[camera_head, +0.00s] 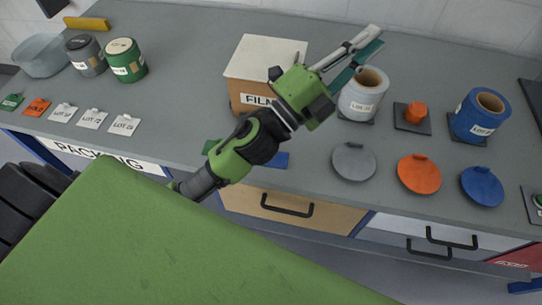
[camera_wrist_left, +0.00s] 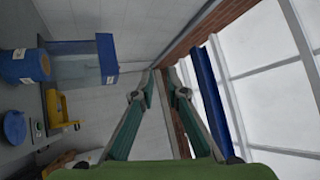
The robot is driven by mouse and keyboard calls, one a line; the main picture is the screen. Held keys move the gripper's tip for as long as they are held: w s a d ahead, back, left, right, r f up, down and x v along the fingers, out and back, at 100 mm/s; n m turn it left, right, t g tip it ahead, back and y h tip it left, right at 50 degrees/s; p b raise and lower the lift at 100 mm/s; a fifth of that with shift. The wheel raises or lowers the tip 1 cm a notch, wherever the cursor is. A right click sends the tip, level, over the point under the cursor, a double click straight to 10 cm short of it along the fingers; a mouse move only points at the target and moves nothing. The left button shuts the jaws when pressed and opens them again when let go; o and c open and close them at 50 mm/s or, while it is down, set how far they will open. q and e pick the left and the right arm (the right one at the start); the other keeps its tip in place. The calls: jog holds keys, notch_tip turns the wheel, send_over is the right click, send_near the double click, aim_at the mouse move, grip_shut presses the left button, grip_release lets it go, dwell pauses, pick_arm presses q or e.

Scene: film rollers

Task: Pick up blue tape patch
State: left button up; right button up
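A flat blue piece (camera_head: 275,160) lies near the front edge of the grey bench, partly hidden by my left arm. A blue round disc (camera_head: 482,186) with a tab lies at the right; I cannot tell for sure which is the tape patch. My left gripper (camera_head: 362,42) is raised above the bench, up and right of the flat blue piece and apart from both. Its fingers are parted and empty, also in the left wrist view (camera_wrist_left: 160,88). My right gripper does not show.
Grey (camera_head: 354,161) and orange (camera_head: 419,174) discs lie left of the blue one. White (camera_head: 363,94) and blue (camera_head: 480,116) rolls stand behind. A FILM box (camera_head: 264,60) stands behind my arm. Tags (camera_head: 92,117) and tins (camera_head: 125,60) are at left.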

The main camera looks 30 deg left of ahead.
pick_arm(q)
jog(key=s+d+m+g+h, duration=0.8)
jog(key=d+m+g, duration=0.4)
jog(key=m, duration=0.6)
notch_tip(320, 180, down, 10)
jog(key=s+m+g+y, duration=0.3)
jog(key=m+g+y, duration=0.1)
jog(key=m+g, duration=0.4)
jog(key=w+a+f+m+y, duration=0.2)
jog(key=a+f+m+y, duration=0.1)
jog(key=a+f+y, duration=0.3)
jog(key=w+a+f+y, duration=0.25)
jog(key=a+y, duration=0.25)
jog(key=a, duration=0.6)
jog(key=w+a+f+y, duration=0.25)
jog(key=a+y, duration=0.25)
jog(key=a, duration=0.6)
jog(key=f, duration=0.2)
jog(key=f+p, duration=0.1)
jog(key=f, duration=0.5)
jog(key=shift+s+p, duration=0.25)
jog(key=shift+p, duration=0.05)
notch_tip(320, 180, down, 6)
jog(key=shift+w+r+p, duration=0.1)
jog(key=shift+w+p, duration=0.05)
jog(key=shift+p, duration=0.9)
grip_shut()
